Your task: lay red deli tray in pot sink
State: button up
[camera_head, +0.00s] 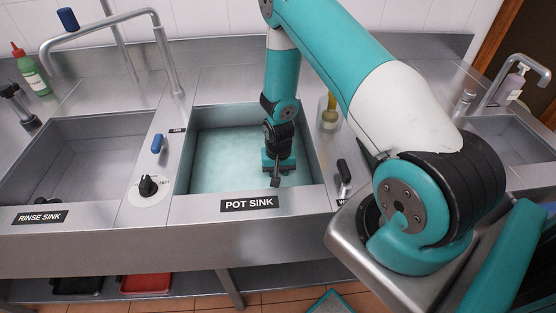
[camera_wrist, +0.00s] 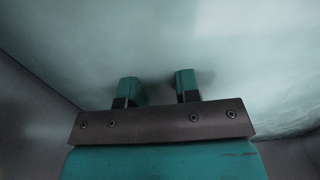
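The pot sink (camera_head: 248,204) is the middle basin, labelled on its front, with cloudy pale teal water (camera_head: 225,150) in it. My gripper (camera_head: 276,181) reaches down into this basin, right of its middle. In the wrist view its two fingers (camera_wrist: 160,88) stand apart with nothing between them, over the pale teal surface (camera_wrist: 230,50). Whether the fingertips touch the water is hard to tell. A red tray (camera_head: 146,283) lies on the shelf below the counter, partly hidden by the counter front. No red tray shows in the pot sink.
The rinse sink (camera_head: 95,160) is at the left, with a tall faucet (camera_head: 165,50) behind. A blue lever (camera_head: 157,143) and black knob (camera_head: 149,186) stand between basins. A black tray (camera_head: 78,284) lies beside the red one. A yellowish bottle (camera_head: 329,112) stands right of the pot sink.

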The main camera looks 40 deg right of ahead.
notch_tip(320, 180, up, 9)
jog(key=b, duration=0.1)
jog(key=s+a+r+n+y, duration=0.25)
jog(key=a+r+n, duration=0.35)
jog(key=a+r, duration=0.85)
jog(key=s+a+r+n+y, duration=0.1)
jog(key=s+a+r+n, duration=0.3)
jog(key=s+r, duration=0.3)
jog(key=s+a+r+n, duration=0.3)
jog(key=s+r, duration=0.3)
jog(key=s, duration=0.4)
jog(key=shift+a+r+n+y, duration=0.35)
jog(key=shift+n, duration=0.15)
